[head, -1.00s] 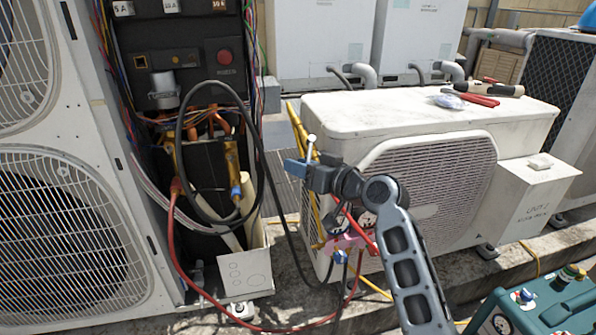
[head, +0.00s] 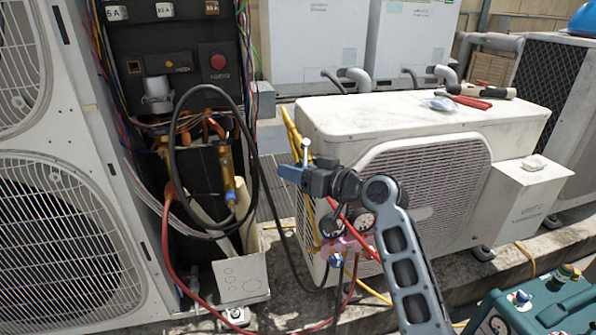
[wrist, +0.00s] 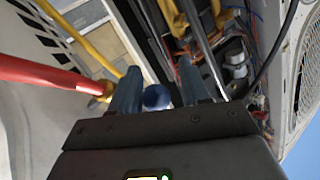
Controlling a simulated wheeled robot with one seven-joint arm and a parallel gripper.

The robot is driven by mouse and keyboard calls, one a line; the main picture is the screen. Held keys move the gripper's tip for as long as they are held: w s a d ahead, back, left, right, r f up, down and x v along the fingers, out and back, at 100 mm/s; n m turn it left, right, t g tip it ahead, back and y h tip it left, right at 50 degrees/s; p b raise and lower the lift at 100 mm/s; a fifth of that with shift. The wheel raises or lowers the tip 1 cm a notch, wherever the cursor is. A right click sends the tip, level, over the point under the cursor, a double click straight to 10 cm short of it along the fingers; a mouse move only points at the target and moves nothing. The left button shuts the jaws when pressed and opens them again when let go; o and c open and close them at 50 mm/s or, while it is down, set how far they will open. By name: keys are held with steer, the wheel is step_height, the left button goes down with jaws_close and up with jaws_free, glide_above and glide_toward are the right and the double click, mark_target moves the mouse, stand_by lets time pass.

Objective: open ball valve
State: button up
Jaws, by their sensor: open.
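My gripper (head: 284,171) is open and empty. In the head view it points left, to the right of the opened unit's piping. A brass valve body (head: 227,165) with a blue fitting (head: 231,197) stands upright there, beside copper pipes; a black hose loops around this area. I cannot make out a valve handle or its position in the head view. In the wrist view, a round blue end (wrist: 157,97) shows between and beyond my fingers, apart from them as far as I can tell. A brass-coloured part (wrist: 175,18) and a metal rod lie further off.
The white condenser (head: 425,115) stands behind my arm, with tools (head: 475,96) on top. Gauges (head: 334,225) and a pink manifold hang by its front. A red hose (head: 166,235) and the black hose (head: 264,190) cross the front. A green case (head: 545,305) is at lower right.

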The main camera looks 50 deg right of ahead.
steer(key=shift+d, duration=0.25)
